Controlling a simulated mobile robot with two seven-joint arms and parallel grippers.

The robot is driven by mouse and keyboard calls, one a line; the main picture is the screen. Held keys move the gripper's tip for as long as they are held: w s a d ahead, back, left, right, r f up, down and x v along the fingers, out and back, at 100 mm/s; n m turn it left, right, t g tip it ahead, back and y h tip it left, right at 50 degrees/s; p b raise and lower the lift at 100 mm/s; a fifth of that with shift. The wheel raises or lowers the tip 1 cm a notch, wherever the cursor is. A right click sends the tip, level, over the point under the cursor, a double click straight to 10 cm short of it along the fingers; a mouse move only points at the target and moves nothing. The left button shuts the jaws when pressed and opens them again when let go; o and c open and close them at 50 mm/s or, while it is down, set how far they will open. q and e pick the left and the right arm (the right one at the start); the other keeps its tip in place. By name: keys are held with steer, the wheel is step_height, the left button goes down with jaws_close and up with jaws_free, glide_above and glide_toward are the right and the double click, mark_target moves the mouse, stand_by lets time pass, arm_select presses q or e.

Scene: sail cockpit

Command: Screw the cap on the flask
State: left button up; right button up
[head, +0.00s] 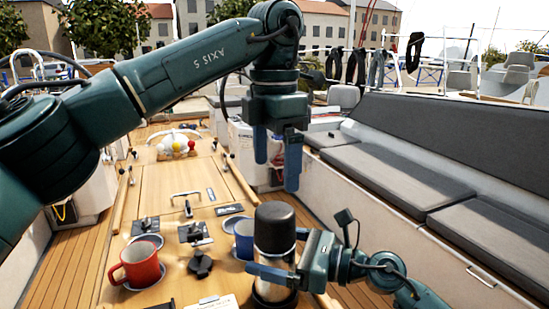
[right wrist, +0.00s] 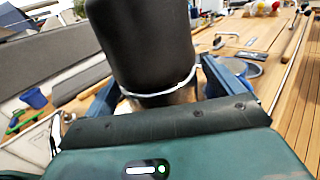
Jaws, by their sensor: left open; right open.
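The flask (head: 274,262) stands upright at the right edge of the wooden table, with a steel body. The black cap (head: 275,226) sits on its top; in the right wrist view the cap (right wrist: 145,45) fills the upper middle, with a bright ring at its lower edge. I cannot tell how tightly it is seated. My right gripper (head: 286,255) is open, its blue fingers on either side of the flask below the cap; the fingers also show in the right wrist view (right wrist: 160,92). My left gripper (head: 278,163) is open and empty, pointing down above the cap.
A red mug (head: 139,266) stands at the table's left and a blue mug (head: 243,240) close beside the flask. Several dark fittings lie between them. The grey cushioned bench (head: 388,178) runs along the right.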

arm_select(q)
step_height(320, 180, down, 4)
steer(key=b, duration=0.4)
steer(key=shift+f, duration=0.2)
steer(key=shift+b, duration=0.3)
arm_select(e)
steer(key=v, duration=1.3)
arm_select(q)
steer(key=shift+f, duration=0.1)
arm_select(e)
steer(key=shift+s+d, duration=0.1)
steer(key=shift+s, duration=0.05)
